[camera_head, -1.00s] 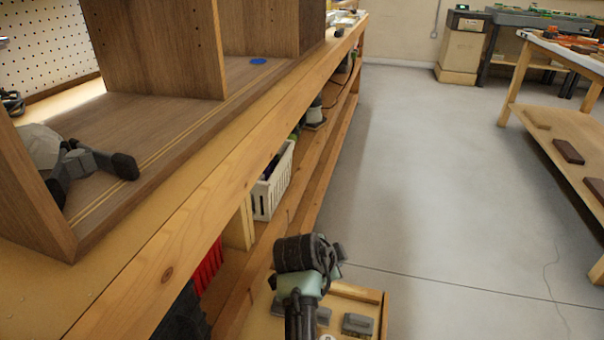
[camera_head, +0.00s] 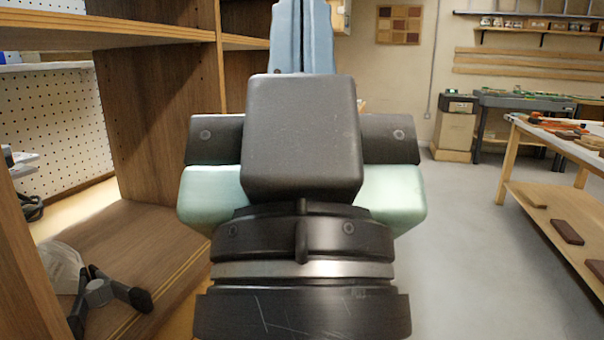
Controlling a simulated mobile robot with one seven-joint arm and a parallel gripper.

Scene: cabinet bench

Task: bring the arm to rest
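My arm fills the middle of the view, with its dark grey and black joints, pale green housing and a blue-grey link rising out of the top edge. It stands close in front of the camera. My gripper is not visible, so its fingers and anything in them cannot be seen. The arm hides part of the cabinet and the bench behind it.
An open wooden cabinet (camera_head: 150,130) stands at the left. On its floor lies a dark three-legged object (camera_head: 100,292) beside a pale, crumpled-looking thing (camera_head: 58,268). A wooden table (camera_head: 540,200) stands at the right. Grey floor (camera_head: 465,250) between is clear.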

